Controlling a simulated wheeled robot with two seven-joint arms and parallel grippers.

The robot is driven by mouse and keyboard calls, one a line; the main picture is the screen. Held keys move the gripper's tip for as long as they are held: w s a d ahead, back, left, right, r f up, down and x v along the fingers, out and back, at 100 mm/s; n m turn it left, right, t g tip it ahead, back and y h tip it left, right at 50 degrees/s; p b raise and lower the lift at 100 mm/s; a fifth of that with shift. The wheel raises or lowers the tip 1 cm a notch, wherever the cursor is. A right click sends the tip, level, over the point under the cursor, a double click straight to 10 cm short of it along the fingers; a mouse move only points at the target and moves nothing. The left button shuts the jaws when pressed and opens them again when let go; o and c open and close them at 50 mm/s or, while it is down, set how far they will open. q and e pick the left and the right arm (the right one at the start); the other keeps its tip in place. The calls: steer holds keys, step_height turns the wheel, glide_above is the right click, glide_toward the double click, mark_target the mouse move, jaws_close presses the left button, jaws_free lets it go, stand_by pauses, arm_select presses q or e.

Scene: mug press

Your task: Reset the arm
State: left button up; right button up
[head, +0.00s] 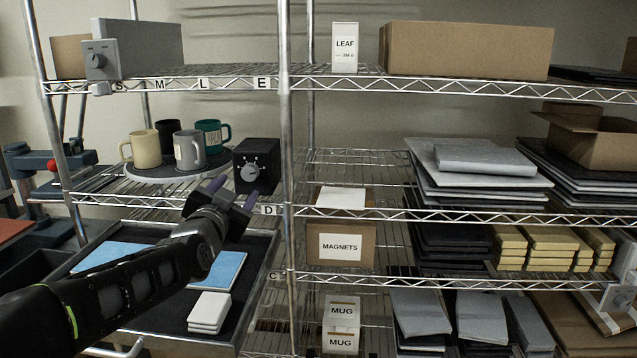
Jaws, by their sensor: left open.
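My left arm reaches in from the lower left. Its gripper (230,193) is open and empty, in front of the shelf edge marked D. The gripper is just below a black box with a dial (256,166) and hides a little of its lower part; I cannot tell whether they touch. My right gripper is not in view. Several mugs stand upright on a round dark tray (143,174) left of the dial box: a cream mug (145,149), a grey mug (188,150), a teal mug (209,134) and a black mug (168,132).
A pull-out tray (262,262) below holds blue slabs (222,270) and white tiles (209,312). A metal post (285,120) stands right of the dial box. Right shelves hold a MAGNETS box (341,246), MUG boxes (341,325) and stacked packages (480,185).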

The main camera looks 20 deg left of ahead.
arm_select(q)
steer(key=w+d+f+g+h+p, duration=0.1)
steer(key=d+f+g+h+p, duration=0.1)
steer(key=d+f, duration=0.6)
steer(key=d+f+n+g+h+p, duration=0.15)
steer(key=d+f, duration=0.25)
steer(key=f, duration=0.9)
steer(key=w+d+f+g+h+p, duration=0.1)
steer(key=d+f+g+h+p, duration=0.15)
steer(key=d+f, duration=0.6)
steer(key=s+d+f+g+h+p, duration=0.2)
steer(key=s+d+f+g, duration=0.35)
steer(key=f, duration=0.55)
steer(key=s+d+f+g+p, duration=0.1)
steer(key=s+d+f, duration=0.2)
steer(key=s, duration=0.5)
steer(key=s+d+f+n+g+h+p, duration=0.1)
steer(key=s+d+f+g, duration=0.1)
steer(key=s+d, duration=0.3)
steer(key=s+d+f+n+g+h+p, duration=0.1)
steer(key=s+d+f, duration=0.4)
steer(key=s, duration=0.7)
steer(key=shift+s+g+p, duration=0.3)
steer(key=shift+s+g, duration=0.05)
steer(key=shift+g, duration=0.1)
